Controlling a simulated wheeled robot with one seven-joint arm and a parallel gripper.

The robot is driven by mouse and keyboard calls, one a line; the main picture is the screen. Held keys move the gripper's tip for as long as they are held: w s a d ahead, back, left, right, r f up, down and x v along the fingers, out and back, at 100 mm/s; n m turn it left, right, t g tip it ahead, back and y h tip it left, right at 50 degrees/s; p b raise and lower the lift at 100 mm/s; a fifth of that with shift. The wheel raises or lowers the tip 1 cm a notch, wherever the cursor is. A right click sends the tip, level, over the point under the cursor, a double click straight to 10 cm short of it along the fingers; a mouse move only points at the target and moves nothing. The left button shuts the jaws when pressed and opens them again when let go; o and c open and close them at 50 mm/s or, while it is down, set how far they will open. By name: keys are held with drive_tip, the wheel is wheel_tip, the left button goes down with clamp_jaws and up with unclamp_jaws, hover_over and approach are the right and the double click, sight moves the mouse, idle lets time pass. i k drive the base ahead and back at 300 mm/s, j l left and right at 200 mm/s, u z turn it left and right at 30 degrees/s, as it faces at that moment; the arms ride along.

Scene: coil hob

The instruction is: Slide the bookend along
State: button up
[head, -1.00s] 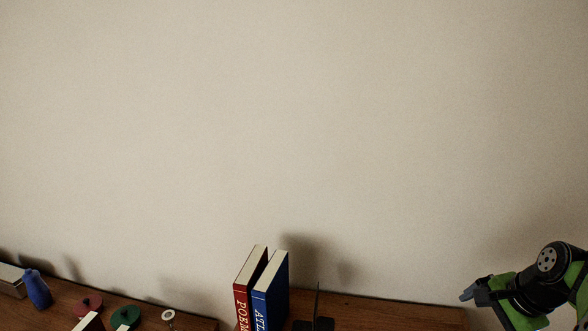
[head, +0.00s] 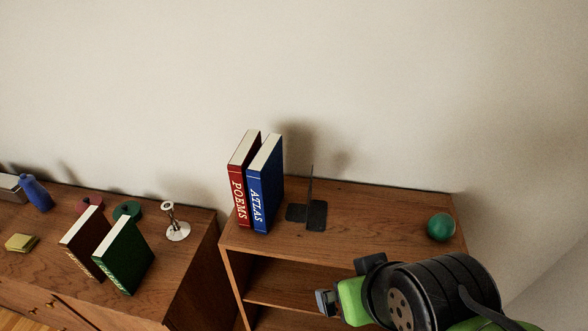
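The black bookend (head: 313,212) stands on top of the wooden shelf unit (head: 380,214), with a thin upright plate and a flat foot. It is just right of the blue ATLAS book (head: 265,185), with a small gap between them. The red POEMS book (head: 240,185) stands left of the blue one, close beside it. My gripper (head: 325,303) is at the lower middle, in front of the shelf unit and below the bookend, apart from it. Its fingers are small and partly hidden by my arm, so its opening does not show clearly.
A green ball (head: 441,227) sits at the right end of the shelf top. The top between bookend and ball is clear. On the lower cabinet at left stand a brown book (head: 84,242), a green book (head: 122,255) and a silver candlestick (head: 175,222).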

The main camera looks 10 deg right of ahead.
sight(315, 215)
drive_tip(key=l+u, duration=0.2)
drive_tip(key=u, duration=0.2)
drive_tip(key=k+l+u, duration=0.1)
drive_tip(key=u, duration=0.3)
drive_tip(key=k+l+u, duration=0.1)
drive_tip(key=l+u, duration=0.15)
drive_tip(key=u, duration=0.15)
